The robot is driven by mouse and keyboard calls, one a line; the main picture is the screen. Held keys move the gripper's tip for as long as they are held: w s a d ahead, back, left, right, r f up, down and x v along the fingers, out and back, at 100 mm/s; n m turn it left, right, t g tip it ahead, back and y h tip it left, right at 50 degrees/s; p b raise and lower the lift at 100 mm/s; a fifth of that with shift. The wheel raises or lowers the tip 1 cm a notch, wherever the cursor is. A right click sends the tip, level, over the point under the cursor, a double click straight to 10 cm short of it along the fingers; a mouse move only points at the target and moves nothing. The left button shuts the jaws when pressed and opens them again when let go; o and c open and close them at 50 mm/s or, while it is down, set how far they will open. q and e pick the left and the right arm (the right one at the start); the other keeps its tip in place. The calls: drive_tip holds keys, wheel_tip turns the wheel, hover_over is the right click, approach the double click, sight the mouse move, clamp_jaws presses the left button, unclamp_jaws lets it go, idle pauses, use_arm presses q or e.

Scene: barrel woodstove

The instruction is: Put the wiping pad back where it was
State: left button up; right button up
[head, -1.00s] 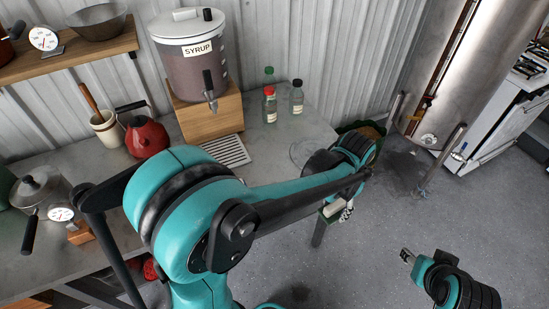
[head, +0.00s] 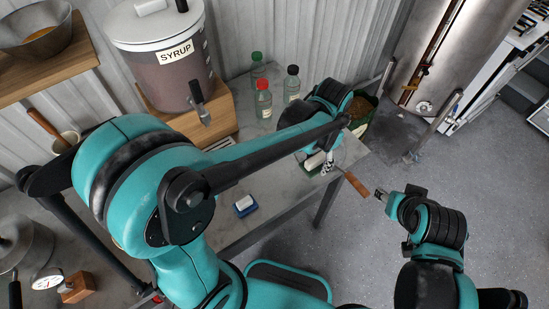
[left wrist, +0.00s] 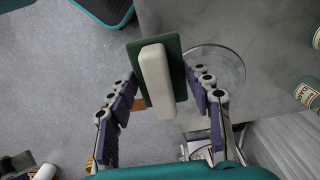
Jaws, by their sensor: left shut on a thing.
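The wiping pad, a green plate with a white handle, shows in the left wrist view (left wrist: 155,82) and small in the head view (head: 315,161). My left gripper (head: 325,163) is shut on it, its fingers on both sides of the handle in the left wrist view (left wrist: 160,88). The pad is near the front right corner of the grey table (head: 270,212); I cannot tell whether it touches the tabletop. My right gripper (head: 381,194) is right of the table over the floor; its jaws are too small to read.
A round clear or mesh thing (left wrist: 222,72) lies beside the pad. A wooden handle (head: 356,185) sticks out past the table edge. A blue block with a white top (head: 244,206) lies on the table. Several bottles (head: 263,98) and the syrup tank (head: 165,58) stand behind.

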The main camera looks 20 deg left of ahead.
use_arm(q)
drive_tip(key=b, duration=0.3)
hover_over(281, 170)
wheel_tip(281, 170, down, 7)
drive_tip(key=shift+d+r, duration=0.1)
drive_tip(key=shift+r, duration=0.1)
wheel_tip(281, 170, down, 4)
drive_tip(key=shift+w+f+b, duration=0.1)
drive_tip(key=shift+b, duration=0.5)
drive_tip(key=o, duration=0.7)
drive_tip(key=shift+f, duration=0.1)
drive_tip(key=shift+c, duration=0.2)
drive_tip(key=o, duration=0.5)
drive_tip(key=shift+c, duration=0.2)
